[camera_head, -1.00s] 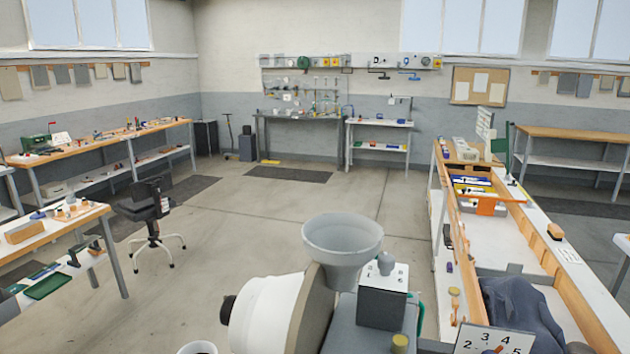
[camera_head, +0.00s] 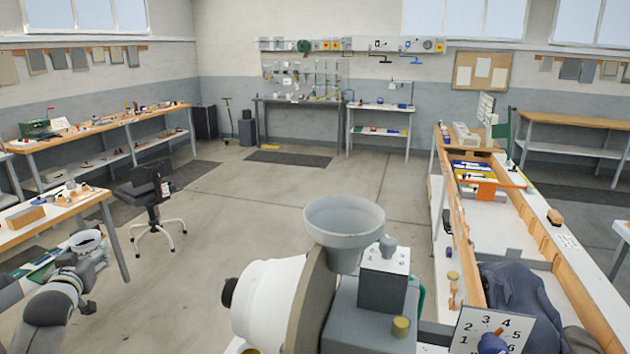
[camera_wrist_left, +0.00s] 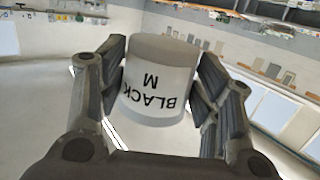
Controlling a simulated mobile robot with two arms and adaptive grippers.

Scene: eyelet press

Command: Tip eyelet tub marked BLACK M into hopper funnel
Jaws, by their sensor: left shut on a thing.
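My left gripper (camera_head: 88,256) is at the lower left of the head view, shut on a pale tub (camera_head: 87,240). The left wrist view shows the tub (camera_wrist_left: 158,85) between both fingers (camera_wrist_left: 160,95), with "BLACK M" in dark letters, upside down in that picture. The tub looks roughly upright in the head view; its contents are too small to tell. The grey hopper funnel (camera_head: 344,225) stands at centre, wide mouth up, well to the right of the gripper and apart from it. My right gripper is not in view.
Below the funnel are a white drum (camera_head: 268,300) and a grey machine body (camera_head: 365,320) with a knobbed box (camera_head: 384,275). A numbered dial plate (camera_head: 490,328) and dark cloth (camera_head: 515,300) are at right. Open floor lies between the tub and the funnel.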

